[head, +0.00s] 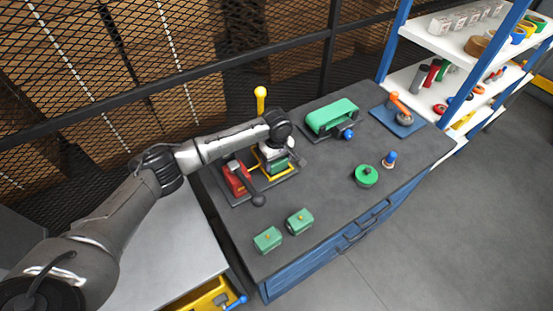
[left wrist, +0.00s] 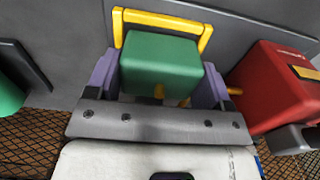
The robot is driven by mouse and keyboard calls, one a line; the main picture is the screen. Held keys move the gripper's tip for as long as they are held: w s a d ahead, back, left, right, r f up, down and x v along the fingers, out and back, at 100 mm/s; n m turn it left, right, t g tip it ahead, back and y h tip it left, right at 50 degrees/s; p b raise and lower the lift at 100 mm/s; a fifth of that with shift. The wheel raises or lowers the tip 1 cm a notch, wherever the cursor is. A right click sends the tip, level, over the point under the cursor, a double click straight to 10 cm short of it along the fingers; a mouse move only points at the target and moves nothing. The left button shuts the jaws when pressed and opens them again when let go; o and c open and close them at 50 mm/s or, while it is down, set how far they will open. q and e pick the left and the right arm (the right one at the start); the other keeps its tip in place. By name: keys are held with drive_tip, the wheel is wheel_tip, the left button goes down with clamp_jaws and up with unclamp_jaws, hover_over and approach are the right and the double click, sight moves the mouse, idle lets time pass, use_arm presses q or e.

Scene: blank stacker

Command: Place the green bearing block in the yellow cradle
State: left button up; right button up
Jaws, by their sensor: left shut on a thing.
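My left gripper (head: 276,158) is shut on a green bearing block (left wrist: 160,62), with its purple fingers on either side of the block in the left wrist view. In the head view the held green block (head: 280,168) shows below the gripper. The yellow cradle (head: 263,177) is right at the block, and its yellow frame (left wrist: 160,18) runs along the block's far side in the left wrist view. I cannot tell whether the block rests in the cradle or is just above it. Two more green blocks (head: 268,239) (head: 300,221) stand near the table's front left. My right gripper is not in view.
A red vise-like part (head: 236,178) with a dark ball-ended lever (head: 258,199) stands left of the cradle; the red body (left wrist: 280,85) is close beside my gripper. A yellow-knobbed post (head: 260,98) rises behind. A green machine (head: 332,116) and green round part (head: 366,176) stand rightward.

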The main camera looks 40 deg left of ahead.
use_arm(q)
drive_tip(key=shift+f, duration=0.35)
drive_tip(key=o, duration=1.5)
drive_tip(key=shift+f, duration=0.2)
drive_tip(key=shift+c, duration=0.2)
drive_tip(key=shift+r, duration=0.1)
